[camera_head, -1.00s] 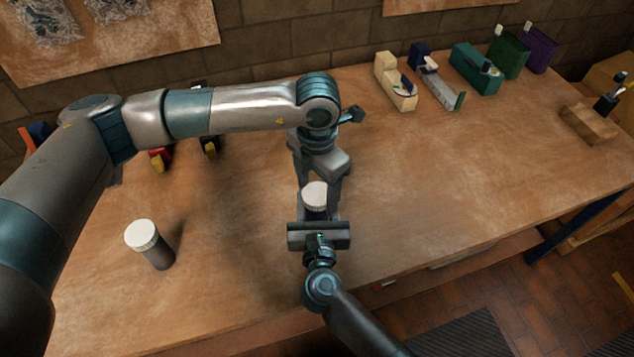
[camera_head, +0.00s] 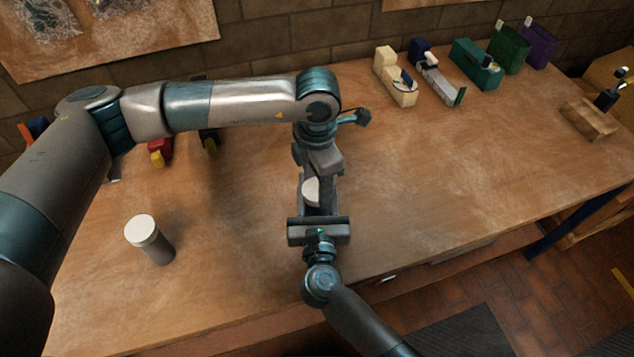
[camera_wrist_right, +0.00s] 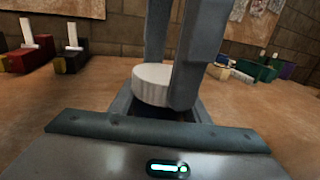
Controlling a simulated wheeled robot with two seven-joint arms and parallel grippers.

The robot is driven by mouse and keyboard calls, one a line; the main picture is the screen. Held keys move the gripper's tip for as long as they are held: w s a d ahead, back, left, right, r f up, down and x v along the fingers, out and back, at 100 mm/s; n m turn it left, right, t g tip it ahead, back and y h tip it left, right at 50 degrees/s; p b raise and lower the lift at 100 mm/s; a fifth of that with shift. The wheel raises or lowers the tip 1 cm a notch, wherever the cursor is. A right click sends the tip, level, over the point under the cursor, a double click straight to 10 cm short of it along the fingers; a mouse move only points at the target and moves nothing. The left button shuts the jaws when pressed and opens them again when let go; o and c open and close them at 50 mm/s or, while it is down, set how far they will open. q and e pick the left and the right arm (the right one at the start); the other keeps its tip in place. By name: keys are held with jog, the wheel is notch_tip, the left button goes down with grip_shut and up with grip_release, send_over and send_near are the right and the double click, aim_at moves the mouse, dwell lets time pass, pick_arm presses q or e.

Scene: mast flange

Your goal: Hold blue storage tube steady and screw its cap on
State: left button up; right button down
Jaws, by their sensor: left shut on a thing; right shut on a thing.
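A white cap (camera_head: 310,191) sits on top of the blue storage tube, whose dark body is almost wholly hidden between my right gripper's fingers. My left gripper (camera_head: 319,188) points down from above and is shut on the cap, with one finger covering its right part. In the right wrist view the cap (camera_wrist_right: 153,84) sits between the two upright fingers of my left gripper. My right gripper (camera_head: 319,213) comes in from the front edge and is shut on the tube below the cap. Whether the cap is fully seated cannot be told.
A grey tube with a white lid (camera_head: 150,240) stands upright at left. Cream (camera_head: 395,80), teal (camera_head: 476,66), green (camera_head: 509,52) and purple (camera_head: 539,48) blocks line the back right. A brown holder (camera_head: 590,120) is at far right. The table's right middle is clear.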

pick_arm(q)
jog(key=o, duration=1.3)
jog(key=shift+c, duration=0.2)
jog(key=shift+r, duration=0.15)
notch_tip(320, 180, up, 12)
pick_arm(e)
jog(key=c, duration=0.9)
grip_release()
pick_arm(q)
jog(key=shift+f, duration=0.2)
pick_arm(e)
jog(key=shift+s, duration=0.1)
